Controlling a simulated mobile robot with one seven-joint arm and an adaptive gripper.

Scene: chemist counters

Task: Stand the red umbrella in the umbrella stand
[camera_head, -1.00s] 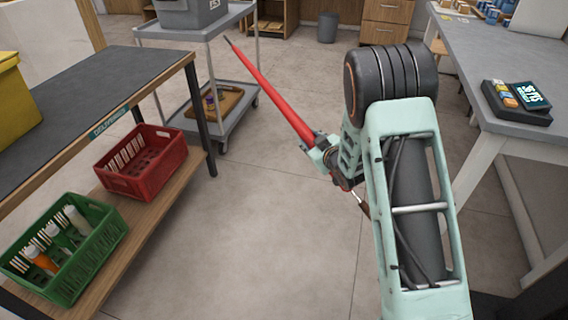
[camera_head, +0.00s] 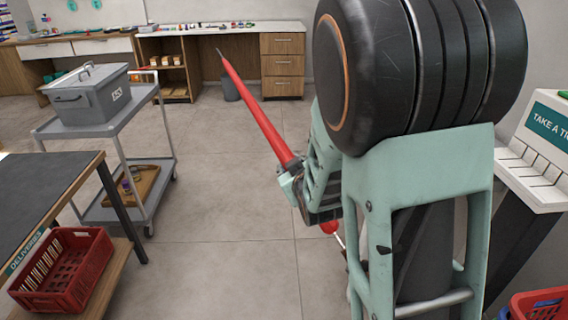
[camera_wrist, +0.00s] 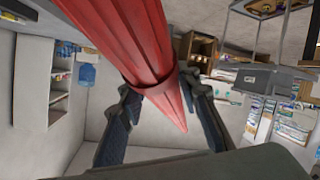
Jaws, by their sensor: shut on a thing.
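The red umbrella (camera_head: 251,110) is furled and held tilted in the head view, its dark tip up and to the left. My gripper (camera_head: 292,180) is shut on it near its lower part. A bit of red and a thin shaft show below the gripper, partly behind my arm. In the wrist view the umbrella (camera_wrist: 130,50) runs between the two fingers of my gripper (camera_wrist: 150,115). I cannot make out an umbrella stand for certain; a grey bin (camera_head: 231,88) stands on the floor at the back, partly behind the umbrella tip.
A grey cart (camera_head: 110,125) carrying a grey lidded box (camera_head: 90,97) stands at the left. A dark-topped deliveries table (camera_head: 45,190) with a red crate (camera_head: 65,268) is nearer. A ticket counter (camera_head: 545,150) is at the right. The middle floor is open.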

